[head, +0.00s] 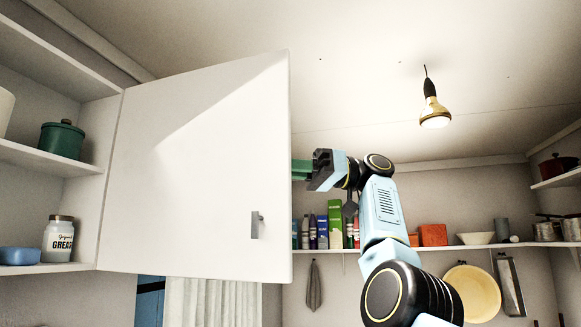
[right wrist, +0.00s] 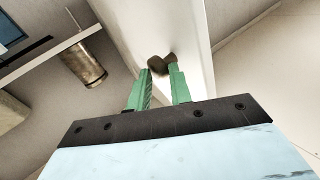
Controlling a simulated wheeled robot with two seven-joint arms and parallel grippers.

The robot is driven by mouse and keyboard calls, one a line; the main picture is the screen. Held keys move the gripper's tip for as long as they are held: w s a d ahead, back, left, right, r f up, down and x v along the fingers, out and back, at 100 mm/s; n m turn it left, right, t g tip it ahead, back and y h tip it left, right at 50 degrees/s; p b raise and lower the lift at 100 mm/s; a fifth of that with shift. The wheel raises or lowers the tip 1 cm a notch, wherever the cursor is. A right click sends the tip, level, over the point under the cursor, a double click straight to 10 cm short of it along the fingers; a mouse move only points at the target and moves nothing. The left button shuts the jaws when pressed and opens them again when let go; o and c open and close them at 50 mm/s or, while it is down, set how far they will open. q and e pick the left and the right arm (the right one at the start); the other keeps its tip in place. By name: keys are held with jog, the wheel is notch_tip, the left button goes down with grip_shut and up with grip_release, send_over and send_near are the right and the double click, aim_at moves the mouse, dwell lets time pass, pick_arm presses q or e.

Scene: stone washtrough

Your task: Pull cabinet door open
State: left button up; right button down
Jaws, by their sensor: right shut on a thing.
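The white cabinet door (head: 195,180) fills the left half of the head view. It seems to be hinged at its left edge, beside the open shelves. A small grey handle (head: 257,224) sits low on its face near the right edge. My right gripper (head: 300,168) is at the door's right edge, its green fingertips partly hidden behind the door. In the right wrist view my right gripper (right wrist: 162,72) is shut on a small dark brown piece (right wrist: 160,63) in front of a white panel (right wrist: 185,30). I cannot tell whether that piece belongs to the door. My left gripper is not in view.
Left shelves hold a green pot (head: 62,141), a white jar (head: 59,238) and a blue item (head: 20,256). A back-wall shelf (head: 450,247) carries boxes, bottles and a bowl. A lamp (head: 434,112) hangs at upper right. A brownish cylinder (right wrist: 84,64) shows in the wrist view.

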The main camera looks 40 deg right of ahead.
jog(key=shift+w+a+f, duration=0.3)
jog(key=shift+w+a, duration=0.05)
jog(key=shift+w, duration=0.1)
jog(key=c, duration=1.6)
grip_release()
jog(key=o, duration=0.5)
jog(key=shift+w+a, duration=0.2)
